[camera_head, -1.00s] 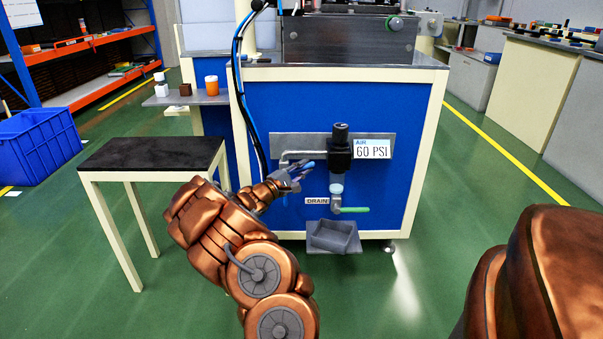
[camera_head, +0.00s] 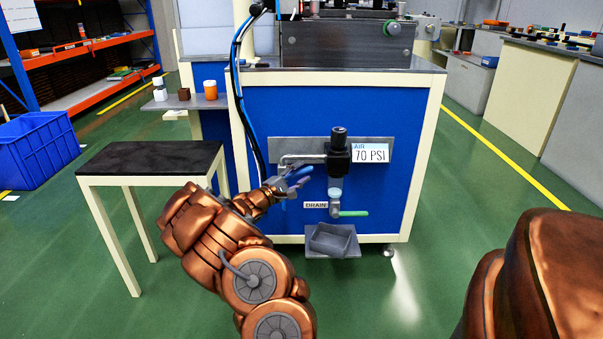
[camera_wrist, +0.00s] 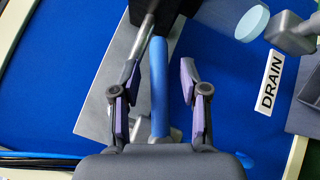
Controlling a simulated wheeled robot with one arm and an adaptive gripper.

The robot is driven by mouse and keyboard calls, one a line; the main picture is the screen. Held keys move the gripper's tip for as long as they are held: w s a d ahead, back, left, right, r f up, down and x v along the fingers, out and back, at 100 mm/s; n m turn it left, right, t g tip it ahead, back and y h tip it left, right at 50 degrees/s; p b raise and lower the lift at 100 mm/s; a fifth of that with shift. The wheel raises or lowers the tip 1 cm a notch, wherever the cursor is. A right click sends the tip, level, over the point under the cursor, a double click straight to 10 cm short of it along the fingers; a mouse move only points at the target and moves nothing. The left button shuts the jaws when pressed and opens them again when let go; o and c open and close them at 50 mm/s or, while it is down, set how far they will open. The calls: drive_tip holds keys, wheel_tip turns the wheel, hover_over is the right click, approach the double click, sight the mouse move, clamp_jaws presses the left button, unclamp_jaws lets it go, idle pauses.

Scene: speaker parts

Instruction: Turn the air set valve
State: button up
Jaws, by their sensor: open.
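The black air regulator (camera_head: 338,158) is mounted on a grey plate on the blue cabinet front in the head view. A label beside it (camera_head: 370,152) reads AIR 70 PSI. My gripper (camera_head: 295,181) is open, just left of and slightly below the regulator. In the wrist view, a long blue lever (camera_wrist: 159,85) runs up to the dark regulator body (camera_wrist: 163,10). It lies between the two purple-padded fingers of my gripper (camera_wrist: 160,78), with gaps visible on both sides. A metal pipe (camera_wrist: 146,38) runs beside the lever.
The drain valve with a green handle (camera_head: 350,213) sits below the regulator, by the DRAIN label (camera_head: 316,205). A grey tray (camera_head: 333,240) is under it. A black-topped table (camera_head: 150,157) stands left. Cables (camera_head: 247,110) hang on the cabinet's left side.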

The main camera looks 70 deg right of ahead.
drive_tip(key=v, duration=1.1)
